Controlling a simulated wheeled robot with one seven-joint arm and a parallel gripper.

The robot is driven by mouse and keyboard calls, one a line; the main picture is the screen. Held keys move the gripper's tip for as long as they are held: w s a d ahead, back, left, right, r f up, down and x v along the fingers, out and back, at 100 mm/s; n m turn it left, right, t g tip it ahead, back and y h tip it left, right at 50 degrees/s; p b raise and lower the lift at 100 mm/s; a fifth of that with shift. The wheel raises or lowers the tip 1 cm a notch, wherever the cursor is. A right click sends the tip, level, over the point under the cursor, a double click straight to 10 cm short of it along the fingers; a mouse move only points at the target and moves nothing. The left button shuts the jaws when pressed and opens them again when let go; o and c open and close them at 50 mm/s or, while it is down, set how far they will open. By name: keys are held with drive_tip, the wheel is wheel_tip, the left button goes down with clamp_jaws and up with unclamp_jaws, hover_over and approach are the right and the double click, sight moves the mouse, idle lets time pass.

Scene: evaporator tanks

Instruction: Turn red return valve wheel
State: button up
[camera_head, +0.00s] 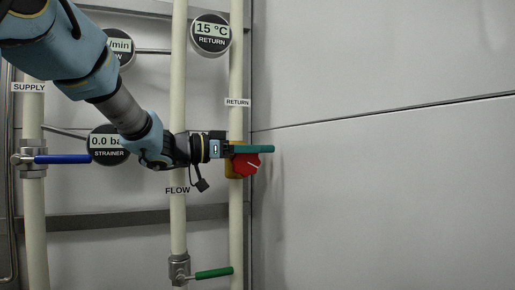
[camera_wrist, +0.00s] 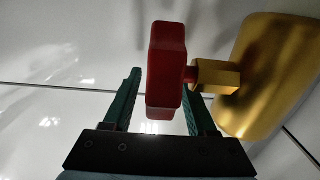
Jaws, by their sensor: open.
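The red return valve wheel (camera_head: 246,163) sits on the return pipe, with a pale line on its face. In the wrist view the red wheel (camera_wrist: 166,70) is seen edge-on, joined by a short stem to a brass-coloured valve body (camera_wrist: 262,75). My gripper (camera_head: 255,149) reaches in from the left at the wheel. Its teal fingers (camera_wrist: 160,103) are open, one on each side of the wheel. I see a gap at the left finger; the right finger is close to the wheel and stem, and I cannot tell if it touches.
The return pipe (camera_head: 236,75) runs vertically behind my gripper. A flow pipe (camera_head: 178,230) with a green lever (camera_head: 214,272) stands to its left. A blue lever (camera_head: 62,159) is on the supply pipe (camera_head: 36,230). A plain wall panel (camera_head: 390,190) fills the right side.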

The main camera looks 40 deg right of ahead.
drive_tip(key=shift+c, duration=0.4)
clamp_jaws()
drive_tip(key=shift+r+y+p, duration=0.15)
drive_tip(key=shift+y+p, duration=0.15)
drive_tip(key=shift+p, duration=0.75)
